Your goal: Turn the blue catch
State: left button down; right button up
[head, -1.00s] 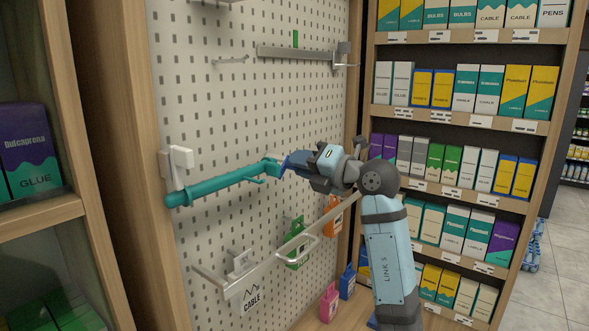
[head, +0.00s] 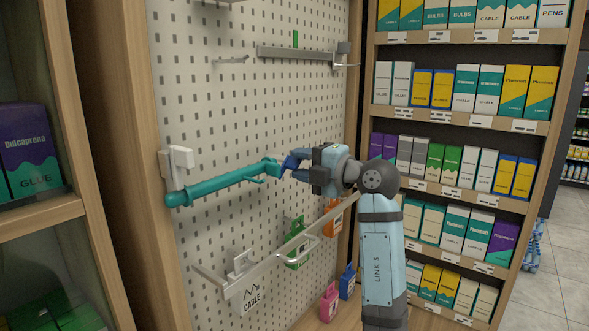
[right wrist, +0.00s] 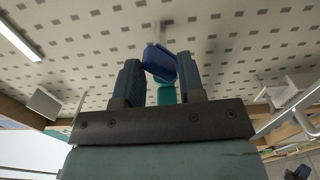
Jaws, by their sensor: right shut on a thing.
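The blue catch (head: 292,160) sits at the right end of a teal bar (head: 222,185) in front of the pegboard. It also shows in the right wrist view (right wrist: 160,63), tilted, with a teal part (right wrist: 167,95) beside it. My right gripper (head: 297,166) reaches the catch from the right. In the right wrist view its two dark fingers (right wrist: 159,80) stand on either side of the catch and are shut on it. The fingertips partly hide the catch in the head view. My left gripper is not in view.
A white bracket (head: 180,160) is at the bar's left end. Shelves of boxes (head: 455,165) stand to the right, close behind my right arm.

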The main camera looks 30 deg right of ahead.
jog(key=shift+o, duration=0.6)
jog(key=shift+s, duration=0.15)
jog(key=shift+s+d+f, duration=0.1)
jog(key=shift+s+d, duration=0.1)
jog(key=shift+s, duration=0.25)
jog(key=v, duration=0.3)
jog(key=shift+s+d, duration=0.15)
jog(key=shift+s, duration=0.15)
jog(key=shift+o, duration=0.2)
